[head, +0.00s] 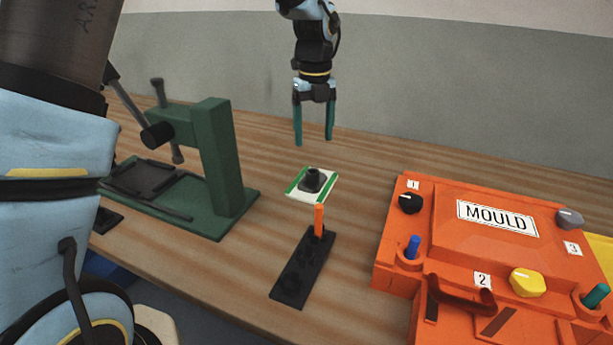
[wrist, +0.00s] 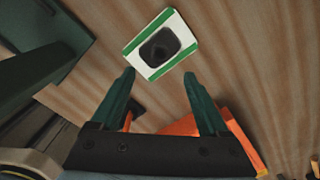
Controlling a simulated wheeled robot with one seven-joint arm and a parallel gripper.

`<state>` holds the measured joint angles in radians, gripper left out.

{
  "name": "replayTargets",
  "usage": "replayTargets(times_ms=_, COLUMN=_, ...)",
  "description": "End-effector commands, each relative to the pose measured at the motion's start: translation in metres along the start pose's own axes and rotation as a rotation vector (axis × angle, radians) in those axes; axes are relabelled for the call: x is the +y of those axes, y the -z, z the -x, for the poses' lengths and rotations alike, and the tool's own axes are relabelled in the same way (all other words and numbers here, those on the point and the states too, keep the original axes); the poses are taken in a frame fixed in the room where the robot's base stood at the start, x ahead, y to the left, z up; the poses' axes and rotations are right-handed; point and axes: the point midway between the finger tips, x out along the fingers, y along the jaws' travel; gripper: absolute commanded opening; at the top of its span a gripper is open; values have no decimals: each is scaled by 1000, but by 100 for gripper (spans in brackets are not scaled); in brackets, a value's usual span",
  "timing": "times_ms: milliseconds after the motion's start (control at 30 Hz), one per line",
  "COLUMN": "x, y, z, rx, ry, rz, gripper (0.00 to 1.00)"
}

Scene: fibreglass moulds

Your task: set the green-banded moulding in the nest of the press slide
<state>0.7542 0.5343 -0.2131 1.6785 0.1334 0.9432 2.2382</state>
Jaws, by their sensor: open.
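The green-banded moulding (head: 313,182) lies flat on the wooden table, a white plate with green bands along two edges and a dark raised block in its middle. In the wrist view the moulding (wrist: 176,32) is beyond the fingertips. My gripper (head: 314,142) is open and empty, pointing down above the table and the moulding, clear of it. In the wrist view my gripper (wrist: 159,75) shows both green fingers apart. The green press (head: 218,165) stands to the left.
A black holder (head: 300,272) with an upright orange peg (head: 319,219) stands in front of the moulding. A large orange mould box (head: 460,240) with knobs and pegs fills the right. Bare table (head: 263,160) lies between the press and the moulding.

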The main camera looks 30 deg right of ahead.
Motion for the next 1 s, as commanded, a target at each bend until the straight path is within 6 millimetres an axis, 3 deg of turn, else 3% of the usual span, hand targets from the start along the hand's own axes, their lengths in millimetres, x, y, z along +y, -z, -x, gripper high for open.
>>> replayTargets(times_ms=200, x=1, y=1, z=-34, rx=3, ry=-3, rz=0, gripper=78)
replayTargets(times_ms=467, x=1, y=0, z=-53, rx=2, ry=-2, rz=1, gripper=78)
replayTargets(times_ms=700, x=2, y=0, z=-88, rx=3, ry=-3, rz=1, gripper=78)
replayTargets(times_ms=1000, x=1, y=-1, z=-100, rx=0, ry=0, rz=1, gripper=78)
